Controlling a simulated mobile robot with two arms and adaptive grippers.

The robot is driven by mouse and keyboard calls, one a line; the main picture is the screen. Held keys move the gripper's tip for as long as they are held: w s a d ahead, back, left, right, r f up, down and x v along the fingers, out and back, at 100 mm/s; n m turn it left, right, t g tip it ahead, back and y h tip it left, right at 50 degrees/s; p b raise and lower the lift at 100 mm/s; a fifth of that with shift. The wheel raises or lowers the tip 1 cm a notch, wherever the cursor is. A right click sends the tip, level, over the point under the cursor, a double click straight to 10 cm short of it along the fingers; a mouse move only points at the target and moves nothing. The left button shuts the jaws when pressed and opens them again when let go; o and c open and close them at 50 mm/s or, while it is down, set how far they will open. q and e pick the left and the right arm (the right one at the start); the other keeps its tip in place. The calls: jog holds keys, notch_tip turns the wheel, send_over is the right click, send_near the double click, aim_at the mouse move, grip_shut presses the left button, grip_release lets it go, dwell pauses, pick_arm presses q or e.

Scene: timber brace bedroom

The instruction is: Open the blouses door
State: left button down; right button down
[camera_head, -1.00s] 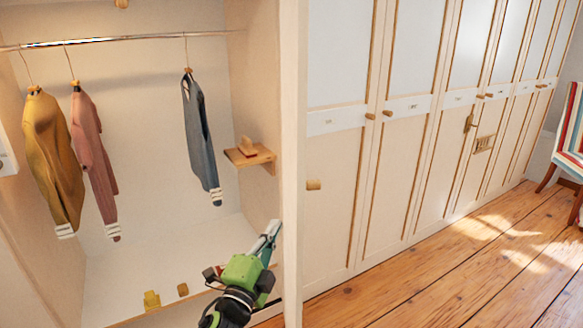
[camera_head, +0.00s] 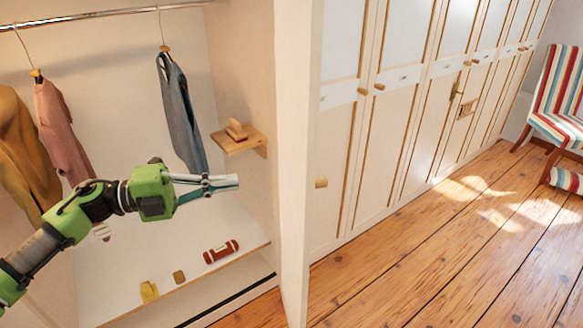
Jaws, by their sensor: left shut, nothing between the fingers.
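A pale wardrobe door (camera_head: 300,150) stands swung out from the open compartment, seen nearly edge-on. Its round wooden knob (camera_head: 321,183) sticks out on the right side. I cannot read a label on this door. My left gripper (camera_head: 236,181) is shut and empty. It appears left of the door, in front of the open compartment, with its fingers pointing right toward the door's inner side. A gap shows between the fingertips and the door in the picture. My right gripper is not in view.
A mustard garment (camera_head: 22,150), a pink one (camera_head: 62,130) and a blue-grey one (camera_head: 181,110) hang from a rail. A small wooden shelf (camera_head: 240,143) sits inside. A brown roll (camera_head: 221,251) lies on the compartment floor. Closed doors (camera_head: 400,130) and bare wooden floor (camera_head: 430,265) extend right.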

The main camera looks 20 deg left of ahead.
aim_at(305, 172)
pick_arm(q)
jog(key=p+x, duration=0.5)
jog(key=x, duration=0.7)
jog(key=shift+w+d+r+p, duration=0.15)
jog(key=shift+d+r+p, duration=0.05)
jog(key=shift+p, duration=0.15)
jog(key=shift+w+d+f, duration=0.15)
jog(key=shift+w+d, duration=0.05)
jog(key=shift+d, duration=0.1)
jog(key=shift+d, duration=0.1)
